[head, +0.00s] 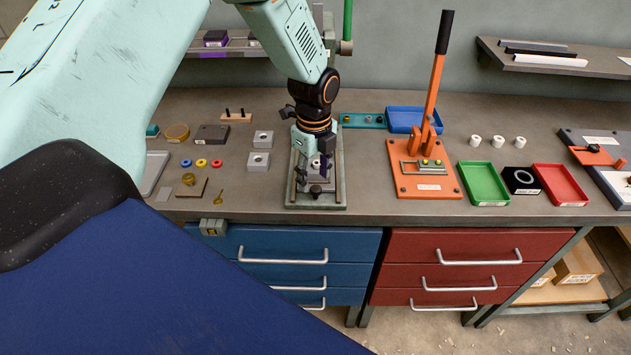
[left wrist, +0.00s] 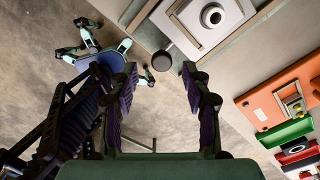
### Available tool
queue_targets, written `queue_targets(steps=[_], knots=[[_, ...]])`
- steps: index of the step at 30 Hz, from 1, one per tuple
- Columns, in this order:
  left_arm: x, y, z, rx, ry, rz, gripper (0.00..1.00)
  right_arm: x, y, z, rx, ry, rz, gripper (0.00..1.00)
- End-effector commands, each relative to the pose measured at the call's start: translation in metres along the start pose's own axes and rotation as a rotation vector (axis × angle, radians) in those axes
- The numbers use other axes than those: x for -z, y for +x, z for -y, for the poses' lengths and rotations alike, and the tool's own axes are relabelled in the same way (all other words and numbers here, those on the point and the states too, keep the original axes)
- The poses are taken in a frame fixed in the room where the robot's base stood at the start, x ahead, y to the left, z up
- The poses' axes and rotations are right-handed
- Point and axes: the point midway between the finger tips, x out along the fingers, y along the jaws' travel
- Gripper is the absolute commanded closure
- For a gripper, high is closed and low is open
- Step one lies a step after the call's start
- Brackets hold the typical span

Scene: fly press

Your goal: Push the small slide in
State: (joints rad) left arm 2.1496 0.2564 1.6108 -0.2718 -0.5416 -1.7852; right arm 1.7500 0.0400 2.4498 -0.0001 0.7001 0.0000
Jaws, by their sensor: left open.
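The small slide (left wrist: 196,28) is a pale plate at the front of the fly press base (head: 316,202). A light block with a round ring (left wrist: 212,15) sits on it. A dark round knob (left wrist: 161,61) sticks out from its front edge; it also shows in the head view (head: 315,189). My left gripper (head: 314,165) is over the press base, pointing down, and partly hides the slide. In the left wrist view my left gripper (left wrist: 159,72) is open and empty, and the knob appears between its fingertips. I cannot tell whether they touch it. My right gripper is not in view.
An orange lever press (head: 427,183) stands to the right, beside a green tray (head: 483,200) and a red tray (head: 562,200). Grey blocks (head: 259,161) and small coloured rings lie to the left. Drawers (head: 290,247) are below the bench edge.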

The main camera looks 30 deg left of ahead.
Motion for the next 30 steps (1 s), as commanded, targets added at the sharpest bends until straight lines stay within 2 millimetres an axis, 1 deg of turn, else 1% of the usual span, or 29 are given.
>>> queue_targets(steps=[1, 3, 7, 11, 18, 30], knots=[[0.000, 0.008, -0.001, -0.003, 0.001, 0.000, 0.52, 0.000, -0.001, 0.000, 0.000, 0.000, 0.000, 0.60], [0.001, 0.017, 0.001, -0.001, 0.002, 0.000, 0.52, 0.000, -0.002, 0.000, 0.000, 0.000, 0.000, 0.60], [0.001, 0.028, 0.002, -0.001, 0.003, 0.001, 0.52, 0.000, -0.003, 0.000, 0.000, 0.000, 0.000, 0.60], [0.001, 0.032, 0.003, 0.002, 0.003, 0.000, 0.52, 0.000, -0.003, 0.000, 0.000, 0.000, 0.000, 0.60], [0.001, 0.032, 0.003, 0.002, 0.003, 0.000, 0.52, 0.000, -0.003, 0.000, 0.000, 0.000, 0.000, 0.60], [0.001, 0.032, 0.003, 0.002, 0.002, 0.000, 0.86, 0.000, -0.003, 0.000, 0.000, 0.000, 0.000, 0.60]])
